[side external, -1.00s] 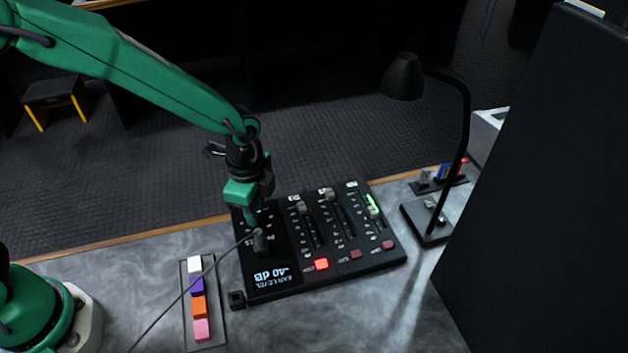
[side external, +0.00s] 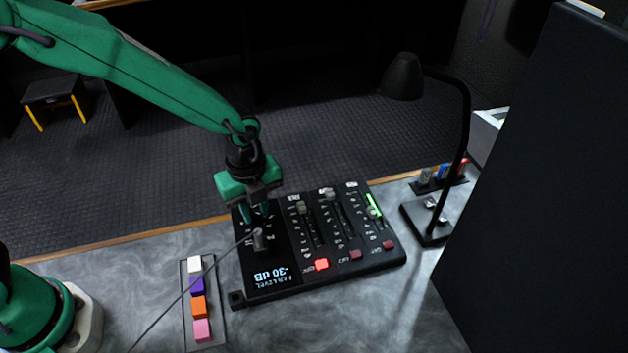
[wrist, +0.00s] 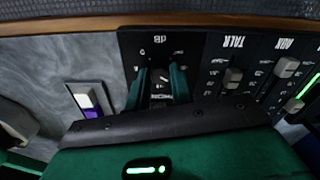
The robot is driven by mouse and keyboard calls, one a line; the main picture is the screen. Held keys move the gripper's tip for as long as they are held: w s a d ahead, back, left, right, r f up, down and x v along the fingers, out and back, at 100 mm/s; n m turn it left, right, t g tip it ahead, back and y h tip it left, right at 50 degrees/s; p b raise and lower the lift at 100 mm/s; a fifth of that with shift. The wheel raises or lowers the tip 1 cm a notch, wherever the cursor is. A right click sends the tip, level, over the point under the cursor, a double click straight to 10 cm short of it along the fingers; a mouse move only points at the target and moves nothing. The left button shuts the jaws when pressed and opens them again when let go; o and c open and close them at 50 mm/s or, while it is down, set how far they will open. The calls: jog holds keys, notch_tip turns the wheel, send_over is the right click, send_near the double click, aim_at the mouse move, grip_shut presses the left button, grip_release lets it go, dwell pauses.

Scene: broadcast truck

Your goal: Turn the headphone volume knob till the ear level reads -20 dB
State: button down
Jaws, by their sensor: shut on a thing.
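The black mixer panel (side external: 330,285) lies on the grey desk, its lettering upside down in the side view. Its display (side external: 271,277) reads EAR LEVEL, -30 dB. The dark headphone volume knob (wrist: 160,75) sits under the dB scale in the wrist view, with a light pointer mark on its top. My gripper (side external: 257,214) points down at the panel's left section. In the wrist view my gripper (wrist: 158,90) has one finger on each side of the knob and is shut on it. In the side view the fingers mostly hide the knob.
A grey plug (side external: 259,240) with a thin cable stands just in front of my fingers. Several faders (side external: 330,197) and a lit red button (side external: 321,264) are to the right. A tray of coloured blocks (side external: 205,341) lies left; a black lamp (side external: 428,225) stands right.

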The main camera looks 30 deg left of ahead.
aim_at(255, 213)
jog(key=shift+r+m, duration=0.1)
jog(key=shift+m, duration=1.1)
jog(key=c, duration=1.2)
grip_release()
jog(key=shift+c, duration=0.2)
jog(key=shift+r, duration=0.1)
jog(key=shift+r, duration=3.8)
